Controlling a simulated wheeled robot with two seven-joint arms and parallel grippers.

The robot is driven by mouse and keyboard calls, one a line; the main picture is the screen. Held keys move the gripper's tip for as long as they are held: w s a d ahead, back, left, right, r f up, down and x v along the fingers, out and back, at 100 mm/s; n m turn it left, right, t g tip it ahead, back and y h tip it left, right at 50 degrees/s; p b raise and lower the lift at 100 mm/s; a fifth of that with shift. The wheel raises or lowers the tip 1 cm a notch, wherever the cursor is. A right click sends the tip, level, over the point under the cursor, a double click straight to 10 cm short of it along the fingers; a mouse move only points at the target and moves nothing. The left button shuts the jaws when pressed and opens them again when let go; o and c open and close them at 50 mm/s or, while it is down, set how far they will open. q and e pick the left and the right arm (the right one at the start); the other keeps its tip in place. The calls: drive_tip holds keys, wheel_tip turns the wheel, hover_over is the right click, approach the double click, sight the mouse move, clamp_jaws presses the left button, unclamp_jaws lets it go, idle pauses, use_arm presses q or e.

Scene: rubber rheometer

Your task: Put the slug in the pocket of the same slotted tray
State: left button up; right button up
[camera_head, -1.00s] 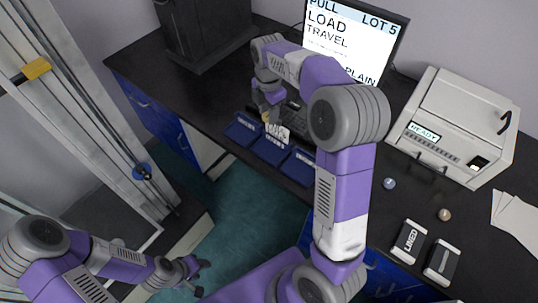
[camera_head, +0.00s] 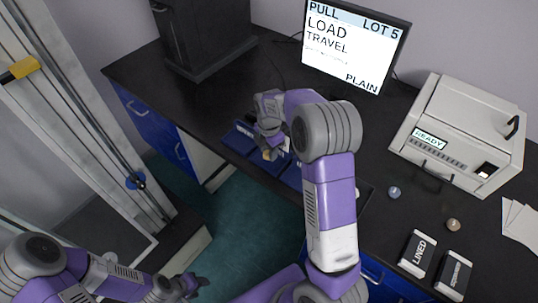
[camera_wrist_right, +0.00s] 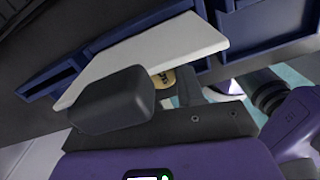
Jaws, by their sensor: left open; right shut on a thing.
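My right gripper (camera_head: 267,146) is low over the blue trays at the desk's front edge. It is shut on the slug (camera_head: 268,155), a small tan piece at its fingertips. In the right wrist view the slug (camera_wrist_right: 164,78) peeks out beside a dark finger, mostly hidden. A white flat card (camera_wrist_right: 165,55) lies close behind that finger; whether it touches the gripper I cannot tell. The blue trays show at left (camera_head: 235,140) and right (camera_head: 292,177); the arm partly covers the middle one. The pocket under the gripper is hidden. My left gripper (camera_head: 192,285) is open and empty, away from the desk.
A monitor (camera_head: 355,45) stands at the back. A white instrument (camera_head: 455,135) reading READY is at right. Two small round pieces, grey (camera_head: 394,192) and tan (camera_head: 452,225), lie before it, near two labelled boxes (camera_head: 418,252) (camera_head: 453,272). White sheets (camera_head: 520,222) lie far right.

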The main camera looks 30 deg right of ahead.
drive_tip(key=shift+f, duration=1.1)
drive_tip(key=shift+f, duration=0.2)
drive_tip(key=o, duration=1)
drive_tip(key=shift+r, duration=0.15)
wheel_tip(320, 180, up, 12)
drive_tip(key=p, duration=0.3)
